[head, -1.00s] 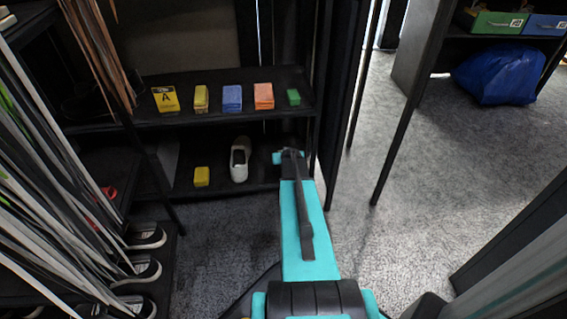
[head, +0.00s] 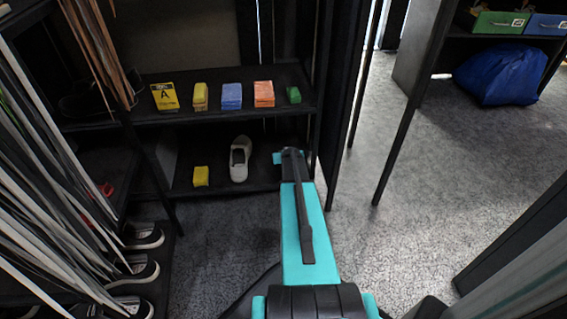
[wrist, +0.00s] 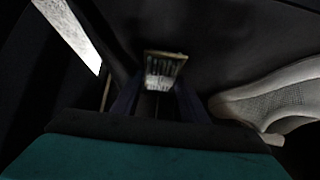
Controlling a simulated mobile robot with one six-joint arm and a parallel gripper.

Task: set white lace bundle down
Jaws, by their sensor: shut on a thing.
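The white lace bundle (wrist: 164,70) is a small pale, striped block at the centre of the wrist view. My gripper (wrist: 157,95) is shut on it, with a dark finger on each side. In the head view my arm reaches to the right end of the lower shelf (head: 222,188); the fingers and the bundle are hidden there behind the arm. The wrist view is dark, and I cannot tell whether the bundle touches the shelf.
A white shoe (head: 239,160) stands on the lower shelf left of my gripper; it is at the right in the wrist view (wrist: 275,98). Coloured packs line the upper shelf (head: 215,116). A dark post (head: 315,150) is close right.

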